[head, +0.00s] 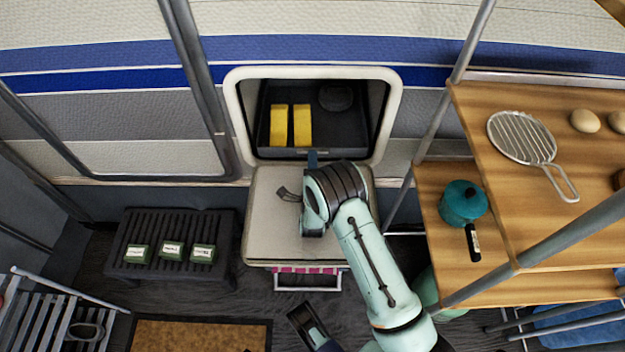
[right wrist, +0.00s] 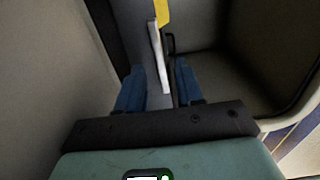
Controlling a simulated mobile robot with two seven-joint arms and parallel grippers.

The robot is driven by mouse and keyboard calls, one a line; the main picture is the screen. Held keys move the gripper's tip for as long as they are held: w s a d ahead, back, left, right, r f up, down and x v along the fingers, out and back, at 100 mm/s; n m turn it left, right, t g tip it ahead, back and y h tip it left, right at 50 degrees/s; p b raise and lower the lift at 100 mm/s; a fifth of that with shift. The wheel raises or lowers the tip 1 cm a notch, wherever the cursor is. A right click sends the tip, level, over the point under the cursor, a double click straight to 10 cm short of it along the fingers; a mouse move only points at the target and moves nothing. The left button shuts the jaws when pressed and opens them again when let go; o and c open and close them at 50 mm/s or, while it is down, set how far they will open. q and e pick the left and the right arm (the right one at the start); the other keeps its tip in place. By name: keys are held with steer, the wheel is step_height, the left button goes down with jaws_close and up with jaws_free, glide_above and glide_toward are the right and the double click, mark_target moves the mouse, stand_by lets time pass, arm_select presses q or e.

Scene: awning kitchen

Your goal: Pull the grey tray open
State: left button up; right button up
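The dark grey tray (head: 348,136) sits inside a white-framed opening in the caravan wall. It holds two yellow boxes (head: 279,125) and a dark round thing (head: 336,97). A small pale handle (head: 313,153) shows on its front edge. My right gripper (head: 312,158) reaches over the lowered flap to this front edge. In the right wrist view, the blue fingers of my right gripper (right wrist: 160,88) stand apart, with the tray's pale handle (right wrist: 156,52) between and just beyond them. I cannot tell whether they touch it. A dark blue-tipped part of mine at the bottom of the head view may be my left gripper (head: 303,316).
The grey flap (head: 262,220) lies below the opening. A wooden shelf (head: 490,200) with a teal pot (head: 463,203) stands at the right. A dark slatted bench (head: 180,225) with small green boxes (head: 171,250) stands left. A metal pole (head: 195,75) rises left of the opening.

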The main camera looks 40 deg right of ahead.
steer(key=p+v, duration=0.1)
steer(key=v, duration=0.5)
steer(key=shift+r, duration=0.1)
steer(key=v, duration=0.4)
steer(key=shift+a+p, duration=0.1)
steer(key=shift+p, duration=0.2)
steer(key=shift+s+a, duration=0.35)
steer(key=shift+s, duration=0.1)
arm_select(q)
steer(key=r, duration=0.1)
steer(key=w+r, duration=0.1)
steer(key=d+r, duration=0.1)
steer(key=shift+w+t, duration=0.25)
steer(key=shift+t, duration=0.05)
steer(key=shift+r, duration=0.1)
